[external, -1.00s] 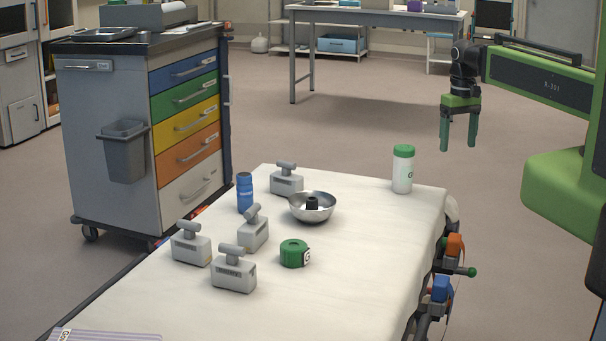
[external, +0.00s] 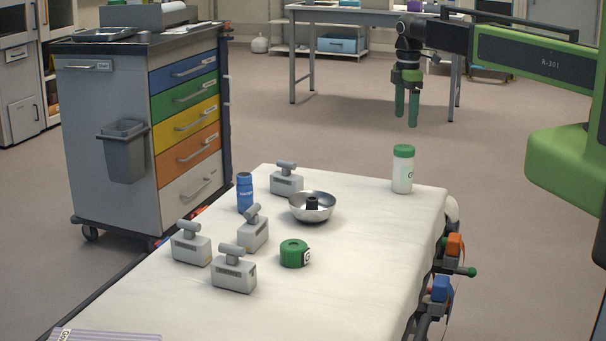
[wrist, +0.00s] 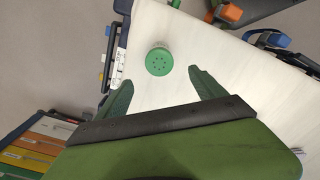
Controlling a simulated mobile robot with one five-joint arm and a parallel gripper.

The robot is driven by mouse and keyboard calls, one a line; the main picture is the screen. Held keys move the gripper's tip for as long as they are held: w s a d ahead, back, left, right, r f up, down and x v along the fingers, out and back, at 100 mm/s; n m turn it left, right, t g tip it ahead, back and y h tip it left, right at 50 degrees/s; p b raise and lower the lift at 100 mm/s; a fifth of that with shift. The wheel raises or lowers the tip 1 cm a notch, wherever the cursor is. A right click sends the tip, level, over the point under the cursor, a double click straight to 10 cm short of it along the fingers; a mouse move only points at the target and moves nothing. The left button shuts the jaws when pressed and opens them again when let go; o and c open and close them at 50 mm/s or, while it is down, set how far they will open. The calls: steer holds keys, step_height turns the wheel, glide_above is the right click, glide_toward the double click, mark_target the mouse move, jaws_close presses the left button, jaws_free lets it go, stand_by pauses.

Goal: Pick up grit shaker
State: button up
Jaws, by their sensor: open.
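The grit shaker (external: 402,170) is a white cylinder with a green lid. It stands upright near the far right corner of the white-covered stretcher (external: 350,270). My gripper (external: 407,125) is open and empty above the shaker in the external view, its fingers pointing down and apart from it. In the wrist view the shaker's round green lid (wrist: 159,61), with small holes in its top, shows beyond and between the two green fingertips (wrist: 160,82).
A drawer cart (external: 110,190) is at left. The sheet around the shaker is clear.

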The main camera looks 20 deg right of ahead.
mark_target(402, 170)
step_height(402, 170, down, 18)
steer(key=b, duration=1.7)
steer(key=shift+r, duration=0.3)
jaws_close()
